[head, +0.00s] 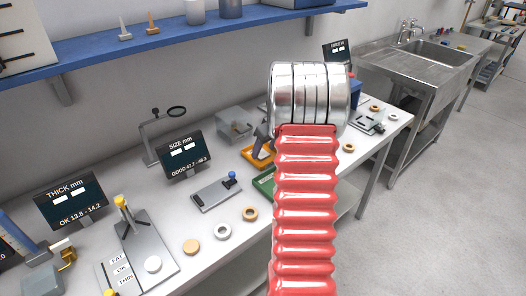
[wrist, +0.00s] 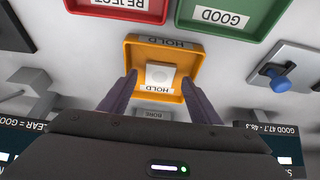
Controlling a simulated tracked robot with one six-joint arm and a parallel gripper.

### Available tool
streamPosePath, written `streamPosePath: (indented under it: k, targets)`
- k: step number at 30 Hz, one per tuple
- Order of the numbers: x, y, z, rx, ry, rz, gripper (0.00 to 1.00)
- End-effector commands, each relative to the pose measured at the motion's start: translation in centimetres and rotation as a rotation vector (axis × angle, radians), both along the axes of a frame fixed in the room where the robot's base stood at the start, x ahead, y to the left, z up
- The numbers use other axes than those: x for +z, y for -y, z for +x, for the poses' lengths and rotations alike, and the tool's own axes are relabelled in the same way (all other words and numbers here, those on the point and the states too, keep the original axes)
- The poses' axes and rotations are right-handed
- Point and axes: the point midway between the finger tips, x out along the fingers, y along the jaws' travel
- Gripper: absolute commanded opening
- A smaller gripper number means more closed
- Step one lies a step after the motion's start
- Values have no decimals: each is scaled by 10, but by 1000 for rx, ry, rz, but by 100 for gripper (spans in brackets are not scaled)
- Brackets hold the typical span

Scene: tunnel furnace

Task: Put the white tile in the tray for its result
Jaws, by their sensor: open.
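A white square tile (wrist: 160,75) with a faint round middle lies in the orange tray marked HOLD (wrist: 137,53), seen in the wrist view. My gripper (wrist: 160,78) is open, its two dark fingers reaching over the tray's near part on either side of the tile, with gaps between. I cannot tell its height above the tile. The red tray marked REJECT (wrist: 108,13) and the green tray marked GOOD (wrist: 185,15) stand beyond it. In the head view the orange tray (head: 250,160) and green tray (head: 262,184) are partly hidden behind my red arm.
The thickness gauge plate (head: 138,245) bears a round white piece (head: 153,264). A tan disc (head: 191,247), white ring (head: 223,232) and tan ring (head: 250,214) lie along the bench front. The size gauge (head: 216,193) and its display (head: 186,156) stand behind. A sink (head: 430,57) is at right.

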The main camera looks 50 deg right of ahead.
Motion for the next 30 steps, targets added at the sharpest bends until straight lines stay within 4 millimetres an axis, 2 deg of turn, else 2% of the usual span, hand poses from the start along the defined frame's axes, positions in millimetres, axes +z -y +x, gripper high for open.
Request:
streamPosePath:
  k: [12, 18, 22, 30]
  targets:
    - [66, -2, -26, -2, 3, -4, 57]
    - [91, -4, -37, -1, 2, -2, 57]
    - [98, -4, -40, -1, 2, -2, 57]
    - [99, -5, -40, 1, 1, -1, 57]
